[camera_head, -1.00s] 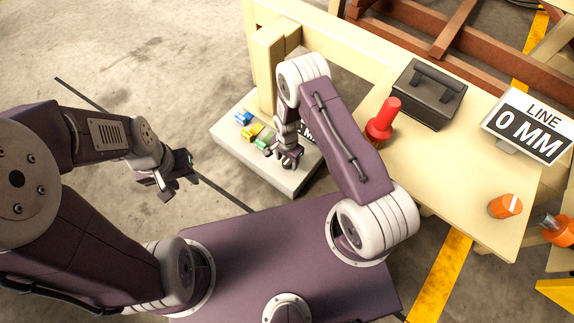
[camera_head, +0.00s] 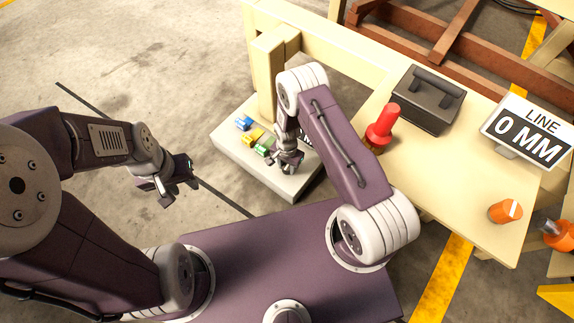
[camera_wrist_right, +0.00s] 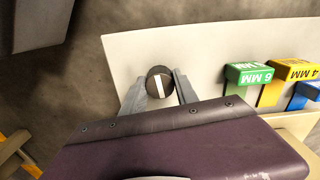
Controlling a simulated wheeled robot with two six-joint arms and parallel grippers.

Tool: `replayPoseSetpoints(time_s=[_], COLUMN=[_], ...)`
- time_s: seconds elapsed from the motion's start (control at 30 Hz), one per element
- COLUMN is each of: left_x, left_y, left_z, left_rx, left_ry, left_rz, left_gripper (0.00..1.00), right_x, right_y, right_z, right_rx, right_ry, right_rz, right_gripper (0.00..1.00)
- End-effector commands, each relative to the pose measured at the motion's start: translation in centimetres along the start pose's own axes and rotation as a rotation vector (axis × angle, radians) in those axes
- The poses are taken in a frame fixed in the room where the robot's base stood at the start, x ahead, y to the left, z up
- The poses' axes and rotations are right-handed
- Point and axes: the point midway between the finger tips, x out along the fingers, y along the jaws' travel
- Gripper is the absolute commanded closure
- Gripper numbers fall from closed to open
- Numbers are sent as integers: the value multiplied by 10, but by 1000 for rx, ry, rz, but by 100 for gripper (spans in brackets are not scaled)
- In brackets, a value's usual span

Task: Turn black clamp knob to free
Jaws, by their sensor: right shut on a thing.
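The black clamp knob (camera_wrist_right: 160,82), round with a white stripe on its face, shows in the right wrist view at the near end of the pale panel. My right gripper (camera_wrist_right: 158,88) has a finger on each side of it and is shut on it. In the head view my right gripper (camera_head: 287,165) is over the pale block, and the knob is hidden there under the gripper. My left gripper (camera_head: 178,188) is open and empty over the floor at the left.
Green (camera_wrist_right: 249,74), yellow (camera_wrist_right: 295,71) and blue marked pieces sit along the pale panel (camera_wrist_right: 200,45) beside the knob. In the head view, the table (camera_head: 450,180) carries a red-topped object (camera_head: 383,128), a black case (camera_head: 428,97), an orange knob (camera_head: 505,211) and a "LINE 0 MM" sign (camera_head: 528,132).

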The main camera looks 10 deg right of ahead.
Motion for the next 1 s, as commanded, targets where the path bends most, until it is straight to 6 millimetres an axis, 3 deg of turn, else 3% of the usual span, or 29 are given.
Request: replayPoseSetpoints(time_s=[0.4,1.0], left_x=[-27,-49], left_y=[0,1], left_z=[-3,-5], left_rx=[0,0], left_ry=[0,0], left_rz=[0,0], left_gripper=[64,64], right_x=[-3,-2], right_y=[0,0], right_z=[0,0], right_rx=[-376,-945], right_ry=[-1,-1], right_rz=[1,1], right_gripper=[100,100])
